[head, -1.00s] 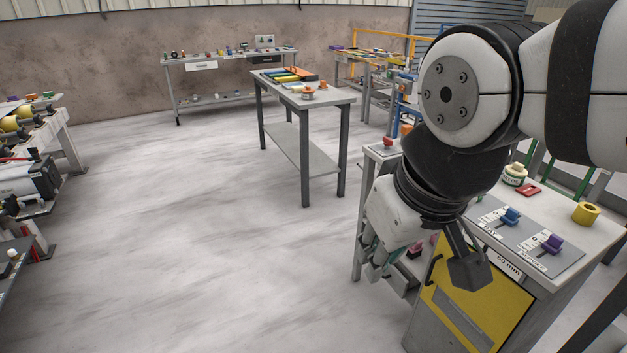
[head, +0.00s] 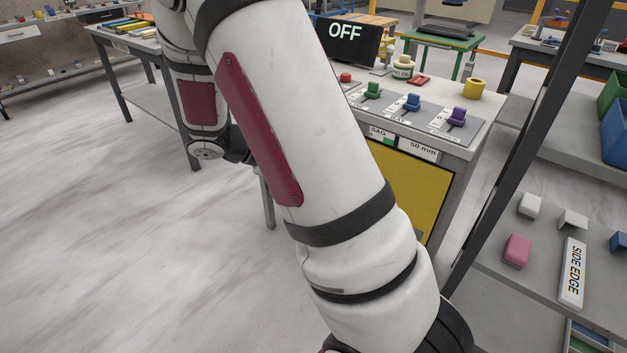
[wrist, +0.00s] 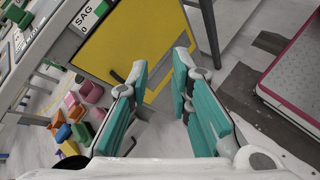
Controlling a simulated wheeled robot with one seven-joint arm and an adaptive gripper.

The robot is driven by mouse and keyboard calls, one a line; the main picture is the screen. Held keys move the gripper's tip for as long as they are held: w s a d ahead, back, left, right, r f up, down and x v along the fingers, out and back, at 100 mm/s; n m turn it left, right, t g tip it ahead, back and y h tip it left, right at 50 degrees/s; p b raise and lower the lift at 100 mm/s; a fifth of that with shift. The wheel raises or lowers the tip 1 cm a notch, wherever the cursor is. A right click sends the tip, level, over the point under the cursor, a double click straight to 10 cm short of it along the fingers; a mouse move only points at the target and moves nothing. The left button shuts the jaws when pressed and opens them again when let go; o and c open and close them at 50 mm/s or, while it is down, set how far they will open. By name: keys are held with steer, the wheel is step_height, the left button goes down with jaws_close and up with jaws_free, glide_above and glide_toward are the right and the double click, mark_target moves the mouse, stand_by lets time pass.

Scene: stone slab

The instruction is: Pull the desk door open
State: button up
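The desk (head: 470,145) has a yellow door (head: 415,185) below its top, partly hidden by my arm in the head view. The yellow door (wrist: 135,40) fills the upper middle of the wrist view, tilted. A dark handle (wrist: 116,76) shows near its lower left edge, just left of my left finger's tip. My gripper (wrist: 160,60) is open and empty, its teal-padded fingers apart and pointing at the lower part of the door. No finger visibly grips the handle. The gripper is hidden in the head view.
The desk top carries green (head: 372,90), blue (head: 412,101) and purple (head: 457,117) knobs. A dark post (head: 520,130) and a shelf (head: 500,290) stand on the right. Coloured blocks (wrist: 75,110) show at left in the wrist view. Floor at left is clear.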

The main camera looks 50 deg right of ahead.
steer(key=w+d+f+n+t+h+b, duration=0.1)
steer(key=w+d+f+n+h+b, duration=0.15)
steer(key=f, duration=0.55)
steer(key=w+d+f+n+t+h+b, duration=0.1)
steer(key=w+d+f+n+h+b, duration=0.2)
steer(key=f, duration=0.5)
steer(key=w+d+f+n+t+h+b, duration=0.1)
steer(key=w+d+f+n+h+b, duration=0.2)
steer(key=f, duration=0.5)
steer(key=shift+n+y, duration=0.55)
steer(key=shift+y, duration=0.1)
steer(key=d+b, duration=0.1)
steer(key=d, duration=0.3)
steer(key=s+d+b, duration=0.1)
steer(key=d, duration=0.4)
steer(key=d+b, duration=0.1)
steer(key=d, duration=0.4)
steer(key=shift+s, duration=0.25)
jaws_close()
